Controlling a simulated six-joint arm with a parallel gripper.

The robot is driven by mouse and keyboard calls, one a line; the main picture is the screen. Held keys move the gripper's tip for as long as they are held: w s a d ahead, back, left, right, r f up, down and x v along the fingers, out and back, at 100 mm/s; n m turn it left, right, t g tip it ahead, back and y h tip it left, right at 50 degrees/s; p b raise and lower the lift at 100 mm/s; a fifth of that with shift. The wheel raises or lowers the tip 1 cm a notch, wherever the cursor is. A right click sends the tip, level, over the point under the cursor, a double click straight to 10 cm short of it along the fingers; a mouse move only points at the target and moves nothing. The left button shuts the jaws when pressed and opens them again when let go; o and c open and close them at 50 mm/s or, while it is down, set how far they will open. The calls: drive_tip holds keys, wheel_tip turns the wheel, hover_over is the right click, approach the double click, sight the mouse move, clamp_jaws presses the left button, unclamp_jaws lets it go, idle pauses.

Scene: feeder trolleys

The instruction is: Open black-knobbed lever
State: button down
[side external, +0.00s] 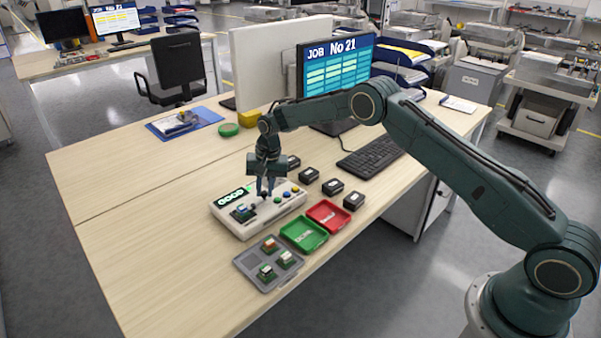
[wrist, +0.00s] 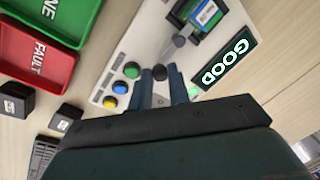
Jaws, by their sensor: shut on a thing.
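The black-knobbed lever's knob (wrist: 158,73) shows between my fingertips in the wrist view. A grey rounded part (wrist: 180,41) lies just beyond it, beside the dark socket. My gripper (side external: 265,192) points down over the white test box (side external: 285,209) in the side view. In the wrist view my gripper (wrist: 160,78) is shut on the knob. A small board with a blue and white label (wrist: 207,14) sits in the socket; it also shows in the side view (side external: 242,212). The box's display reads GOOD (wrist: 226,62). The fingers hide part of the lever.
Green (wrist: 132,70), blue (wrist: 119,87) and yellow (wrist: 110,102) buttons are close to my fingers. A green tray (side external: 304,234), a red FAULT tray (side external: 328,216) and a grey tray with boards (side external: 248,259) stand in front. Several black blocks (side external: 333,187) lie behind right.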

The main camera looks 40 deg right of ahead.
sight(242, 211)
drive_tip(key=shift+s, duration=0.1)
drive_tip(key=m, duration=0.2)
drive_tip(key=s+m, duration=0.1)
drive_tip(key=m, duration=0.1)
drive_tip(key=s+m, duration=0.1)
drive_tip(key=m, duration=0.1)
drive_tip(key=shift+a+t+h, duration=0.3)
drive_tip(key=shift+a, duration=0.1)
drive_tip(key=m, duration=0.2)
drive_tip(key=s+a+m, duration=0.1)
drive_tip(key=shift+m+h, duration=0.3)
drive_tip(key=shift+m, duration=0.1)
drive_tip(key=shift+s+a+m+h, duration=0.2)
drive_tip(key=shift+a+m, duration=0.15)
drive_tip(key=shift+m, duration=0.7)
drive_tip(key=shift+s+a+m+h, duration=0.15)
drive_tip(key=shift+a+m, duration=0.2)
drive_tip(key=shift+m, duration=0.7)
drive_tip(key=c, duration=1.3)
unclamp_jaws()
drive_tip(key=shift+r, duration=0.1)
